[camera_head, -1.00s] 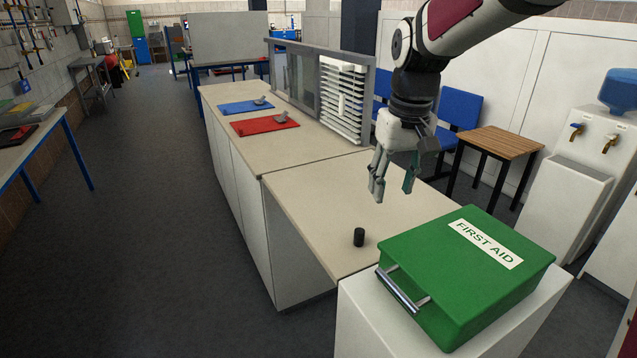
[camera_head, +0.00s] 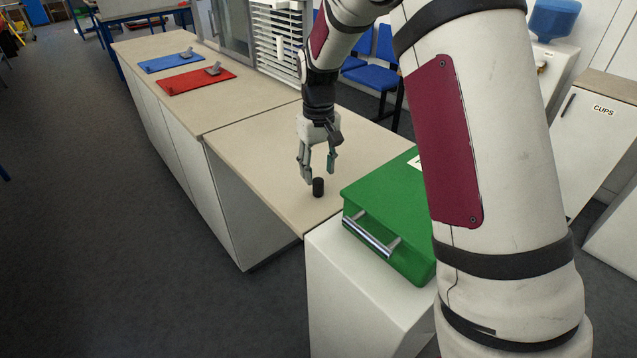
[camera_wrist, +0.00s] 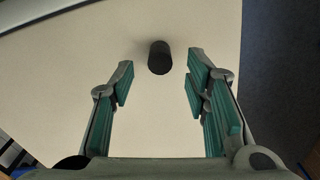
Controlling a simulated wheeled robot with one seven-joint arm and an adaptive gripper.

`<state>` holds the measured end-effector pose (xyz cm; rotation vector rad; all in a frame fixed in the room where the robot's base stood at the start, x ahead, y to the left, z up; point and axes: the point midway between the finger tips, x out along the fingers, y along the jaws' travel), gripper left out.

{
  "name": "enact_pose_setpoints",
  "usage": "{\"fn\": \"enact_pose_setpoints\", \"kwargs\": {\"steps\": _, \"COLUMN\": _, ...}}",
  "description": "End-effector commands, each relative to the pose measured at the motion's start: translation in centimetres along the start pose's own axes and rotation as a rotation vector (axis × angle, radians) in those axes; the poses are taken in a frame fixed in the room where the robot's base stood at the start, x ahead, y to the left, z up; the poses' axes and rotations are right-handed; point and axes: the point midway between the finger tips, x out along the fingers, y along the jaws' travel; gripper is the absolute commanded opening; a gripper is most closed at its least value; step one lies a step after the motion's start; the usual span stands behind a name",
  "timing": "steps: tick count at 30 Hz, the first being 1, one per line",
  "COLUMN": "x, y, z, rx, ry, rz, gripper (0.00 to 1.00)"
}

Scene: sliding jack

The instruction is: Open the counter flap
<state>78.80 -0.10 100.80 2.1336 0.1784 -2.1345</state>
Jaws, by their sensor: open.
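The counter flap (camera_head: 281,165) is a beige board at the near end of the counter and lies level. A short black knob (camera_head: 318,187) stands upright on it near its front edge. My gripper (camera_head: 318,178) points down just above and behind the knob, jaws open and empty. In the wrist view the knob (camera_wrist: 159,57) is centred just beyond the open green-padded fingertips (camera_wrist: 160,67), between their lines. I see no clear contact between fingers and knob.
A green first aid box (camera_head: 385,212) with a metal handle sits on a white cabinet (camera_head: 345,275) right of the flap. Red (camera_head: 196,82) and blue (camera_head: 168,62) mats lie farther along the counter (camera_head: 236,108). Open grey floor (camera_head: 110,250) lies to the left.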

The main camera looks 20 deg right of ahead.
Motion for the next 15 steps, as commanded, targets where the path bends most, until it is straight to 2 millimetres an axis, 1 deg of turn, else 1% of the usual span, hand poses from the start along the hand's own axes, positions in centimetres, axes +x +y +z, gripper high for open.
{"fn": "enact_pose_setpoints", "kwargs": {"steps": 1, "x": 1.0, "y": 0.0, "z": 0.1, "rx": 0.0, "ry": -0.004, "rz": -0.001, "gripper": 0.43}}
{"fn": "enact_pose_setpoints", "kwargs": {"steps": 3, "x": 2.2, "y": 0.0, "z": 0.1, "rx": -0.001, "ry": -0.004, "rz": 0.0, "gripper": 0.43}}
{"fn": "enact_pose_setpoints", "kwargs": {"steps": 6, "x": 3.6, "y": 0.0, "z": 0.1, "rx": -0.001, "ry": -0.004, "rz": -0.001, "gripper": 0.43}}
{"fn": "enact_pose_setpoints", "kwargs": {"steps": 10, "x": 4.7, "y": 0.0, "z": 0.0, "rx": -0.001, "ry": -0.002, "rz": -0.001, "gripper": 0.43}}
{"fn": "enact_pose_setpoints", "kwargs": {"steps": 15, "x": 5.2, "y": 0.0, "z": 0.0, "rx": 0.0, "ry": 0.001, "rz": 0.0, "gripper": 0.43}}
